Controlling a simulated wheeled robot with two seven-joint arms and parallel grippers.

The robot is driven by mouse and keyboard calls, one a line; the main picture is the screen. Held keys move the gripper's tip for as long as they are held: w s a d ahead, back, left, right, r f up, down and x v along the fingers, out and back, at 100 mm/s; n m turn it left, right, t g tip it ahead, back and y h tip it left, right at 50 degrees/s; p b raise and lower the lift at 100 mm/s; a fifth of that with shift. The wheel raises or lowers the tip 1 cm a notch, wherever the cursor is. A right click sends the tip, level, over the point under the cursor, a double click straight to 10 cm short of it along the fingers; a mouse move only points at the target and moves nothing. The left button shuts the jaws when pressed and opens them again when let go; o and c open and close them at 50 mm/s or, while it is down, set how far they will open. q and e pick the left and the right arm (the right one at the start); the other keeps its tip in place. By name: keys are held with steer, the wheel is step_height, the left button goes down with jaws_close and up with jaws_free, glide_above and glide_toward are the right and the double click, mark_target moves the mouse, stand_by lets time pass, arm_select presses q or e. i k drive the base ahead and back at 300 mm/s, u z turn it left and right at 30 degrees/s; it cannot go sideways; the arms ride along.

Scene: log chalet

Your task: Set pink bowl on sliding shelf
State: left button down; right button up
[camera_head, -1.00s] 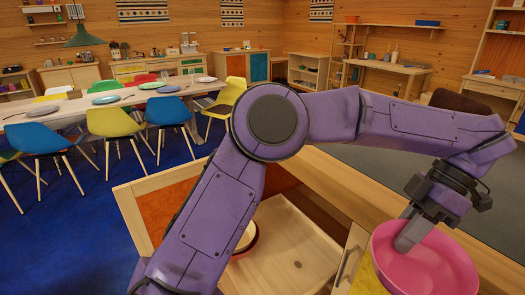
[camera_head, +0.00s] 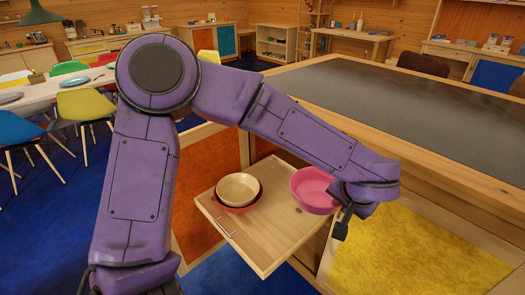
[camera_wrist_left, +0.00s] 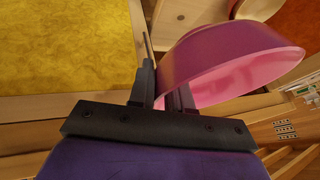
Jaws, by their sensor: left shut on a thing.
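The pink bowl (camera_head: 316,190) is at the right side of the pulled-out wooden sliding shelf (camera_head: 262,245) in the head view. My left gripper (camera_head: 343,222) is shut on the bowl's rim, at its right side. In the left wrist view the pink bowl (camera_wrist_left: 235,62) is tilted in the picture, with its wall between the fingers of the left gripper (camera_wrist_left: 165,85). Whether the bowl's base touches the shelf cannot be told. My right gripper is not in view.
A tan bowl (camera_head: 238,188) sits in a red bowl (camera_head: 240,208) on the shelf's left part. The dark countertop (camera_head: 400,120) lies above and behind. A yellow cabinet panel (camera_head: 415,255) is to the right, an orange panel (camera_head: 197,205) to the left.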

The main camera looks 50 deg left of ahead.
mark_target(281, 226)
steer(key=k, duration=0.65)
steer(key=u, duration=1.1)
steer(key=i, duration=0.9)
steer(key=z, duration=0.95)
